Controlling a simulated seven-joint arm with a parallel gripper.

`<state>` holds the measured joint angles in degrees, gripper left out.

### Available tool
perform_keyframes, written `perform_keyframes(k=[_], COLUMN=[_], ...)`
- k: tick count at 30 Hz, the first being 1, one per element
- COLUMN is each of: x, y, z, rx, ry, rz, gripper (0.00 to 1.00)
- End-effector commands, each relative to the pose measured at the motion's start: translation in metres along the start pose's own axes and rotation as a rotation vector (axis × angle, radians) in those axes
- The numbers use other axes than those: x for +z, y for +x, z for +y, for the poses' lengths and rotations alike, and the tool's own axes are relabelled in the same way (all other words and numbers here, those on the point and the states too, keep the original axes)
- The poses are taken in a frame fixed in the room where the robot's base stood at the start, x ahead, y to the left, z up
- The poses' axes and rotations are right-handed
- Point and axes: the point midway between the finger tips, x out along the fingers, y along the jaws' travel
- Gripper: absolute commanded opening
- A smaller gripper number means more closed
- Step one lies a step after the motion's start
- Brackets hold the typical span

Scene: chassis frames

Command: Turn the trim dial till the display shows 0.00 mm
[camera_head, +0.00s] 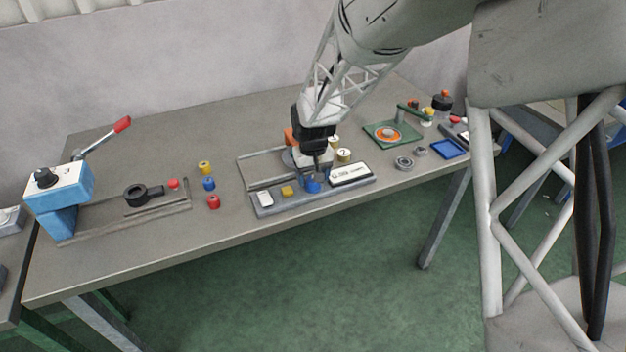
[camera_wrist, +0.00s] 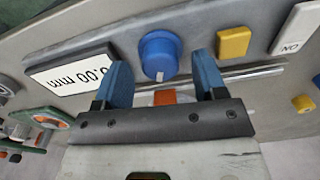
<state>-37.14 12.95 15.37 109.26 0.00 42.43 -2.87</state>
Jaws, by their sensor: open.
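The trim dial (camera_head: 312,186) is a blue round knob on the grey front panel (camera_head: 265,209). In the wrist view the dial (camera_wrist: 158,52) sits between the blue fingers of my gripper (camera_wrist: 161,60), with a white mark on its lower side. My gripper (camera_head: 315,172) is open above the dial, with a visible gap on each side in the wrist view. The white display (camera_head: 350,174) is right of the dial.
On the panel left of the dial are a yellow button (camera_head: 287,190) and a white switch (camera_head: 265,199), marked NO or ON in the wrist view. Coloured cylinders (camera_head: 209,184) stand farther left. A green fixture (camera_head: 392,134) and metal rings (camera_head: 404,163) lie to the right.

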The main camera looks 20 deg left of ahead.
Motion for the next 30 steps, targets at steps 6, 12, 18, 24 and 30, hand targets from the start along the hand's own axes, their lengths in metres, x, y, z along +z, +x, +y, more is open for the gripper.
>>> perform_keyframes(k=[6, 12, 18, 24, 30], x=[-0.001, -0.001, 0.000, 0.000, 0.000], y=[-0.029, -0.050, -0.058, -0.059, -0.059], z=[0.000, 0.000, 0.000, 0.000, 0.000], rx=[0.000, 0.000, 0.000, 0.000, 0.000], ry=[0.000, 0.000, 0.000, 0.000, 0.000], rz=[0.004, 0.002, 0.000, 0.000, 0.000], gripper=[0.65, 0.65, 0.65, 0.65, 0.65])
